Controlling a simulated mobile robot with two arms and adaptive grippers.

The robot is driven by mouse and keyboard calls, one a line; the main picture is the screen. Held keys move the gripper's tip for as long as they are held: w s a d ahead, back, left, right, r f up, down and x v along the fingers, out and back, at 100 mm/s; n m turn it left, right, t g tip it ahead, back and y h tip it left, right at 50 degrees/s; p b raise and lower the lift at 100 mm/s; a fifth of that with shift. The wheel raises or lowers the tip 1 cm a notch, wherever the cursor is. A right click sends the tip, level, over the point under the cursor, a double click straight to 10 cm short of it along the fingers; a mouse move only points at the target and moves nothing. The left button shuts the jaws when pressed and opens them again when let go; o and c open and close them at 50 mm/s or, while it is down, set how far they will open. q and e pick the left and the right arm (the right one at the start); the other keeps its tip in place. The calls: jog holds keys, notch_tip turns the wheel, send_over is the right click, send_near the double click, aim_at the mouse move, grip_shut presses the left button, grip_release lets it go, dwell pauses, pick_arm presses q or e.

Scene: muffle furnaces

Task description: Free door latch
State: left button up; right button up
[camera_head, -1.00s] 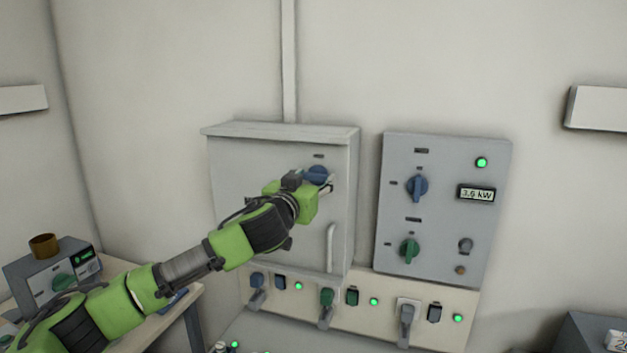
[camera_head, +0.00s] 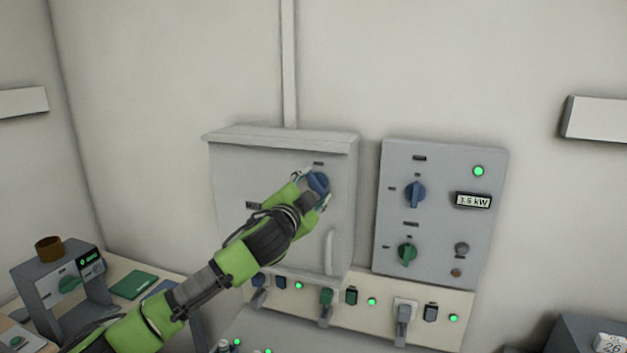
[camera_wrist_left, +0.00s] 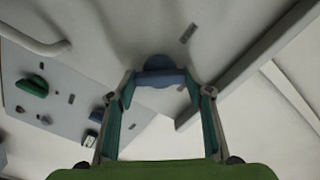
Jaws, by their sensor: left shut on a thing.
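The grey cabinet door (camera_head: 235,190) is closed on the wall. Its latch is a blue rotary knob (camera_head: 319,181) at the door's upper right; in the wrist view the blue knob (camera_wrist_left: 158,73) lies straight ahead between the fingers. My left gripper (camera_head: 312,188) is shut on this knob, one finger at its upper left and one at its lower right. In the wrist view the left gripper (camera_wrist_left: 160,84) has a finger on each side of the knob's grip bar. The gripper hides part of the knob. My right gripper is not in view.
A curved door handle (camera_head: 329,252) sits below the knob. A control panel (camera_head: 440,150) with blue and green knobs and a 3.5 kW display is close on the right. Sockets with plugs line the strip (camera_head: 385,290) below. A device (camera_head: 60,280) stands at left.

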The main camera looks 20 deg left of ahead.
pick_arm(q)
jog(key=m+p, duration=0.2)
jog(key=m, duration=0.1)
jog(key=shift+r+m, duration=0.15)
jog(key=shift+m, duration=0.25)
jog(key=m+p, duration=0.2)
jog(key=shift+m, duration=0.4)
jog(key=shift+m+p, duration=0.3)
jog(key=shift+m, duration=0.2)
jog(key=shift+f, duration=0.25)
jog(key=o, duration=1.1)
jog(key=s, duration=1.2)
jog(key=shift+a, duration=0.15)
